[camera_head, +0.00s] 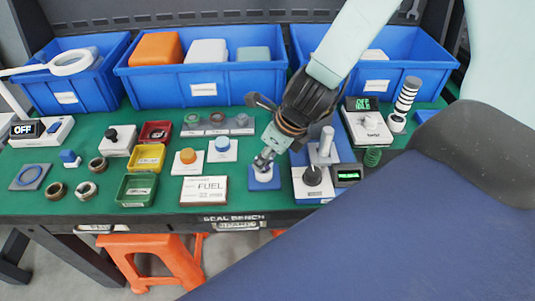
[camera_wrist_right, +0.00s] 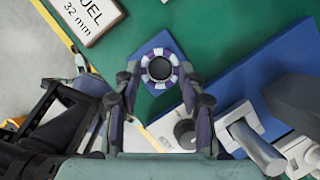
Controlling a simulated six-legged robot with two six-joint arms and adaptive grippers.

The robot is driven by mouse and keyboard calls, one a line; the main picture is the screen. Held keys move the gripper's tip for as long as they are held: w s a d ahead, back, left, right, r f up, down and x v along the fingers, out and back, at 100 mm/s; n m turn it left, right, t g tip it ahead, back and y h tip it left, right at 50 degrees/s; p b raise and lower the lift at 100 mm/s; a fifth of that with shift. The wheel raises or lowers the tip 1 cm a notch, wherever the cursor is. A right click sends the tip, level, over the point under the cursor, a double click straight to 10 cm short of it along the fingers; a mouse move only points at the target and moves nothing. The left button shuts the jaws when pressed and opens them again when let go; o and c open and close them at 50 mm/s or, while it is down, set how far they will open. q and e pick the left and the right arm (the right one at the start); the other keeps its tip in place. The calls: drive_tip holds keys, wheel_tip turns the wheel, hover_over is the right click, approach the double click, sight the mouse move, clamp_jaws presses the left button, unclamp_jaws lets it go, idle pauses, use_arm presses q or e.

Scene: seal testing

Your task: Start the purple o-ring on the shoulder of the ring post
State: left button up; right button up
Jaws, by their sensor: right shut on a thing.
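The ring post shows end-on in the right wrist view as a dark round top (camera_wrist_right: 159,68). It stands on a small blue base plate (camera_head: 264,183). A ring with alternating purple and white parts (camera_wrist_right: 147,76) surrounds the dark top; I take its purple to be the purple o-ring. I cannot tell whether it is level or how it sits against the shoulder. My right gripper (camera_wrist_right: 160,76) is shut on the o-ring, one fingertip on each side. In the head view the right gripper (camera_head: 264,160) hides most of the post. My left gripper is not in view.
A white FUEL block (camera_head: 204,191) lies left of the post. A blue stand with a grey cylinder (camera_head: 326,144) and a black-knobbed unit (camera_head: 313,177) are close on the right. Blue bins (camera_head: 205,88) line the back. The bench front edge (camera_head: 232,216) is near.

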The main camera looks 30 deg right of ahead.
drive_tip(key=shift+f+b, duration=0.35)
idle(0.3)
drive_tip(key=o, duration=0.9)
drive_tip(key=shift+o, duration=0.2)
drive_tip(key=shift+r, duration=0.1)
wheel_tip(320, 180, up, 7)
drive_tip(key=p, duration=0.6)
drive_tip(key=shift+p, duration=0.4)
drive_tip(key=shift+f, duration=0.2)
